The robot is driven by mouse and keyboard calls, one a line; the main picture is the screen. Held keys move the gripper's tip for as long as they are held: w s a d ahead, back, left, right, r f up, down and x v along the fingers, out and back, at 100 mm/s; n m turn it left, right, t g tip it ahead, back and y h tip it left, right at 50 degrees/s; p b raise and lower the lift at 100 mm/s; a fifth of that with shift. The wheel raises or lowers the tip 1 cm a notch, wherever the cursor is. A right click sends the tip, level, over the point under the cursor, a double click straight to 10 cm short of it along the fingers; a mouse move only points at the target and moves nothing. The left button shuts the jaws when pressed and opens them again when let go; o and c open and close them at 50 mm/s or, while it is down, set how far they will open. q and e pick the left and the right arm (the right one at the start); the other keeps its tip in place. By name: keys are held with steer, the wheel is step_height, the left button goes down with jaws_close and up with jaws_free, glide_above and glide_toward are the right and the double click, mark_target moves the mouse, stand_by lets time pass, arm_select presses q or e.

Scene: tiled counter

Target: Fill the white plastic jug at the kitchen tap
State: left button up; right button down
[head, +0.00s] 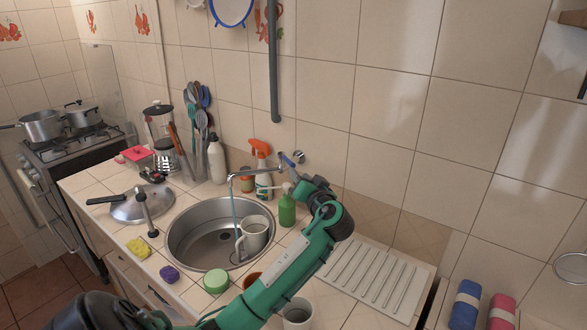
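The white jug (255,236) stands upright in the round metal sink (181,256), its handle towards the left. The metal tap (245,175) reaches over the sink from the wall. A thin bluish stream of water (234,205) falls from its spout close to the jug's left side; I cannot tell whether it lands inside the jug. My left gripper (303,184) is up by the tap's wall end, near a blue lever (287,160). Its fingers are too small and hidden to tell whether they are open or touching the lever. My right gripper is out of view.
An orange-topped spray bottle (260,150) and green soap bottle (287,210) stand close beside my gripper. A pan lid (130,206), yellow sponge (138,248), green round sponge (216,281) and cup (297,314) surround the sink. The ribbed drainboard (365,278) is clear.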

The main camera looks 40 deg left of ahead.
arm_select(q)
steer(key=shift+v, duration=1.7)
steer(key=shift+a, duration=0.1)
